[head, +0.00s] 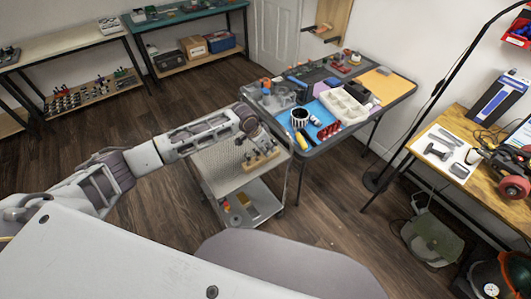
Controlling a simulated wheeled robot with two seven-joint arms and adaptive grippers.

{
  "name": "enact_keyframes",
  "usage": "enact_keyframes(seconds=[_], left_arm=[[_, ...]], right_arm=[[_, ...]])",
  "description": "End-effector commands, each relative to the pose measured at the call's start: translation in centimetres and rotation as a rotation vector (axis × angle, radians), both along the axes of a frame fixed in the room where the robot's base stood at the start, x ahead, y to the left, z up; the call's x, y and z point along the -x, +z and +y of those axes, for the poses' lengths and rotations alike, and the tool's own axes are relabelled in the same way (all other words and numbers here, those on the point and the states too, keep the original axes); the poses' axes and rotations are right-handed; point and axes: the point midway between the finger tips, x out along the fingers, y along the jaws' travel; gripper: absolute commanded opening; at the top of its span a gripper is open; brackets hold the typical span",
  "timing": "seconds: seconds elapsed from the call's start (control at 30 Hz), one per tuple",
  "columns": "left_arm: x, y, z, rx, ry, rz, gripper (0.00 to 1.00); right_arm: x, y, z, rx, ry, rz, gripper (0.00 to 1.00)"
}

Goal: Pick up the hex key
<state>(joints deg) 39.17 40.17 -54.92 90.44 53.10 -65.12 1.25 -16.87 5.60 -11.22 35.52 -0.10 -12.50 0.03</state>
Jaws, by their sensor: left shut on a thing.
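My left arm reaches in from the left over a grey metal cart (215,168). My left gripper (262,143) points down above a small wooden block (261,161) on the cart's top shelf, close to its upper side. The gripper is shut on a small thin thing at the block, which looks like the hex key. The key is mostly hidden by the fingers and too small to make out clearly. Small dark pieces stand in the block. My right gripper is not in view.
A dark table (397,92) with tools, a white tray (343,105) and a roll of tape stands right behind the cart. A wooden bench (458,120) is at the right. Shelves line the back left. The cart's lower shelf holds small coloured items. Floor at left is clear.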

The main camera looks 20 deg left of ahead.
Motion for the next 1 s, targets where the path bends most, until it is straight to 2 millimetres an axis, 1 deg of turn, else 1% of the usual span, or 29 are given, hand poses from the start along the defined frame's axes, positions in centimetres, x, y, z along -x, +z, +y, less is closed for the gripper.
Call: enact_keyframes(seconds=[0.2,0.37,0.57,0.8,1.0], left_arm=[[0.0,0.2,0.0,0.001,0.000,-0.001,0.11],[-0.1,1.3,0.0,0.002,0.000,-0.002,0.11],[-0.1,3.7,0.0,0.001,-0.001,-0.003,0.11],[-0.1,7.3,0.0,0.001,0.000,-0.003,0.11],[-0.1,9.3,0.0,0.000,0.000,-0.001,0.11]], right_arm=[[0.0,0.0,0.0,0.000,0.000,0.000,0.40],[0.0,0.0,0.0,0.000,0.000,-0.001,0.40],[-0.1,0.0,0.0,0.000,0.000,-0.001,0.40],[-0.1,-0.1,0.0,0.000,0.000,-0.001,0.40],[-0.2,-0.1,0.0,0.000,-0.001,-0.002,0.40]])
